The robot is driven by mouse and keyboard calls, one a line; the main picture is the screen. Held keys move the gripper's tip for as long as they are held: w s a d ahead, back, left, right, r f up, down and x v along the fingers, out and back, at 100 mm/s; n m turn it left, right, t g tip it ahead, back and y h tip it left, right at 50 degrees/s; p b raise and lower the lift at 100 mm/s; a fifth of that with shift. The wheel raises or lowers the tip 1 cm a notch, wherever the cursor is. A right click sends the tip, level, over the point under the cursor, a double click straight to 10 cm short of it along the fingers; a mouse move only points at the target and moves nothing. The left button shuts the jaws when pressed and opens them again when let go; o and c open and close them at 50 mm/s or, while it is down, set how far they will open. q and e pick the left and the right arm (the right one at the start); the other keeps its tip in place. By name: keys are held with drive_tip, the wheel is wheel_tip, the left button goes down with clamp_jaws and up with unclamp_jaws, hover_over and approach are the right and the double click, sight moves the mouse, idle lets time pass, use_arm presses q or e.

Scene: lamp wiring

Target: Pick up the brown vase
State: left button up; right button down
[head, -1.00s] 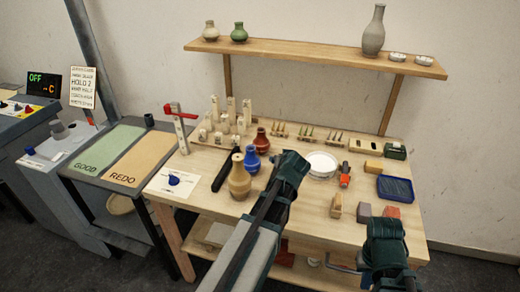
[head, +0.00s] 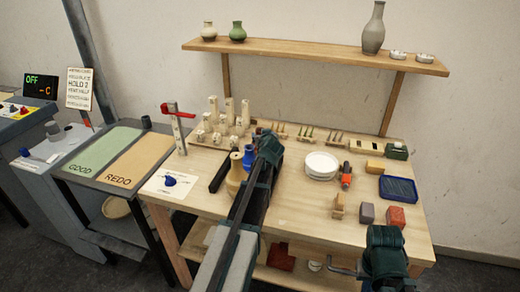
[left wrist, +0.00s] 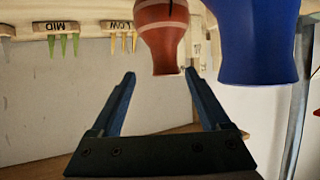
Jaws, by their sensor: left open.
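In the head view my left gripper (head: 264,135) covers the brown vase's place. A blue vase (left wrist: 258,40) is right beside the brown one in the wrist view; it also shows partly in the head view (head: 249,158). My right gripper (head: 385,245) hangs at the table's front right; its jaws are unclear.
A tan vase (head: 236,175) stands in front of the blue one, close to my left arm. White plates (head: 321,165), a blue tray (head: 398,189) and small blocks (head: 367,214) are to the right. Pale pegs (head: 229,110) stand behind. A shelf (head: 310,53) is above.

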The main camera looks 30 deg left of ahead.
sight(260, 131)
use_arm(q)
drive_tip(key=shift+s+a+b+x, duration=0.15)
drive_tip(key=shift+b+x, duration=0.4)
drive_tip(key=shift+x, duration=1)
drive_tip(key=shift+s+a+b+x, duration=0.15)
drive_tip(key=shift+b+x, duration=0.35)
drive_tip(key=shift+x, duration=1.05)
clamp_jaws()
